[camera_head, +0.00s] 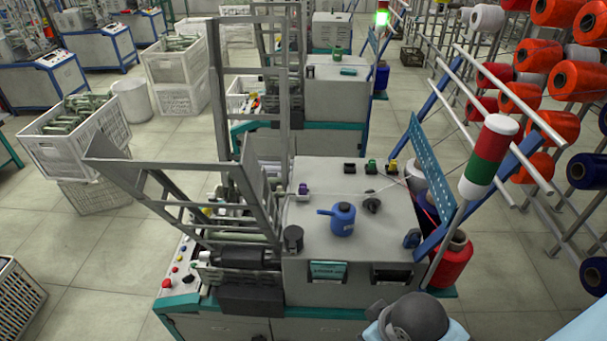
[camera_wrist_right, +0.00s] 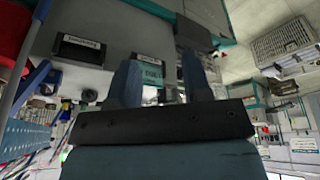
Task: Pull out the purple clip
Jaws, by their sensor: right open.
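A small purple clip (camera_head: 303,189) sits on the left part of the grey machine top (camera_head: 325,180) in the head view. It is too small there to tell how it is held. My right gripper (camera_wrist_right: 162,65) is open and empty in the wrist view, its two dark fingers pointing at the machine's front face. A teal-filled slot (camera_wrist_right: 152,73) shows between and beyond the fingers. The purple clip cannot be made out in the wrist view. My left gripper is not in view.
A blue oil can (camera_head: 342,219) stands on the machine top; a black clip (camera_head: 349,168), a green clip (camera_head: 371,166) and a yellow one (camera_head: 392,166) sit toward its back. A metal frame (camera_head: 190,200) rises at left. A signal lamp (camera_head: 488,156) and blue perforated panel (camera_head: 430,170) flank the right.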

